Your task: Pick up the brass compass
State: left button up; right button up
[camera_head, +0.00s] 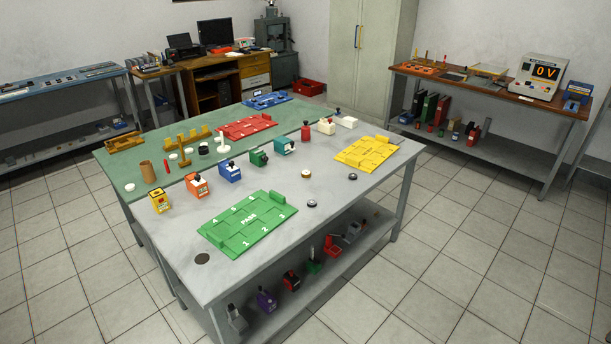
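A small round item with a brass-coloured rim and a pale face (306,174) lies flat on the light grey table (330,215), right of the middle. It looks like the brass compass, but it is too small to be certain. It stands apart from other things, with nothing on top of it. Neither my left nor my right gripper is in view.
Two small dark round pieces (311,203) (352,177) lie near it. Coloured boxes, including a blue one (230,171), stand behind. The front right tabletop is mostly clear.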

aim_at(306, 173)
jog(key=i+l+u, duration=0.1)
jog(key=i+l, duration=0.15)
jog(key=i+l+u, duration=0.1)
jog(key=i+l, duration=0.35)
jog(key=l, duration=0.2)
jog(key=i+l+u, duration=0.25)
jog(key=i+l, duration=0.2)
jog(key=l, duration=0.2)
jog(key=i+l+u, duration=0.1)
jog(key=l, duration=0.25)
jog(key=i+l+u, duration=0.1)
jog(key=i+l, duration=0.35)
jog(key=l, duration=0.3)
jog(key=u, duration=0.05)
